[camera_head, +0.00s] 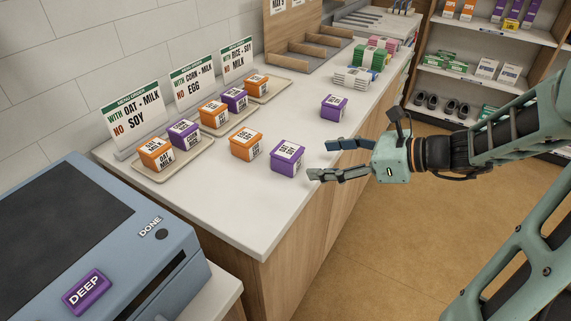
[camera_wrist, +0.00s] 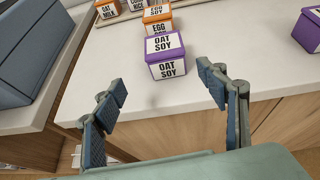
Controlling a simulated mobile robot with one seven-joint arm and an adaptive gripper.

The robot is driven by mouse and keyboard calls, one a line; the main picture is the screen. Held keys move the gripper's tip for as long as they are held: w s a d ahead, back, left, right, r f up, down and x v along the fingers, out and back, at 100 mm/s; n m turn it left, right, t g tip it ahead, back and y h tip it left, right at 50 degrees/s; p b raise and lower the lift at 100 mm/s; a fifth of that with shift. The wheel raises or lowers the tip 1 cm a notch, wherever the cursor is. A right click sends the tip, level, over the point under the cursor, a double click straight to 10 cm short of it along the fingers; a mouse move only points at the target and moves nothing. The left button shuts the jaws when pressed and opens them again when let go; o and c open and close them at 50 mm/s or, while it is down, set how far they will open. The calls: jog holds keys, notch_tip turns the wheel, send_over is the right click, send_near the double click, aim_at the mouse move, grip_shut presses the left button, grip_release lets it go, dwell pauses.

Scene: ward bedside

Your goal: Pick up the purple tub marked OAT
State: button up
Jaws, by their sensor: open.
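A purple tub with a white label (camera_head: 287,155) stands on the white counter near its front edge. In the wrist view this purple tub (camera_wrist: 166,68) reads OAT SOY on its lid and side. My gripper (camera_head: 320,160) is open and empty, just right of the tub in the head view, its fingers pointing at it. In the wrist view the open fingers (camera_wrist: 162,92) are spread to either side of the tub's line, short of it, with bare counter between. No contact shows.
An orange tub reading EGG (camera_wrist: 158,27) stands close behind the purple one; it also shows in the head view (camera_head: 246,145). Another purple tub (camera_head: 334,107) stands farther right. Trays (camera_head: 150,177) with orange and purple tubs line the wall under signs. A blue-grey machine (camera_head: 165,235) stands at left.

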aim_at(293, 154)
jog(key=shift+m+t, duration=0.3)
jog(key=b+x, duration=0.1)
jog(key=x, duration=0.2)
jog(key=b+x, duration=0.1)
jog(key=x, duration=0.3)
jog(key=b+x, duration=0.1)
jog(key=x, duration=0.3)
jog(key=shift+w+r, duration=0.35)
jog(key=shift+c, duration=0.6)
jog(key=c, duration=1.3)
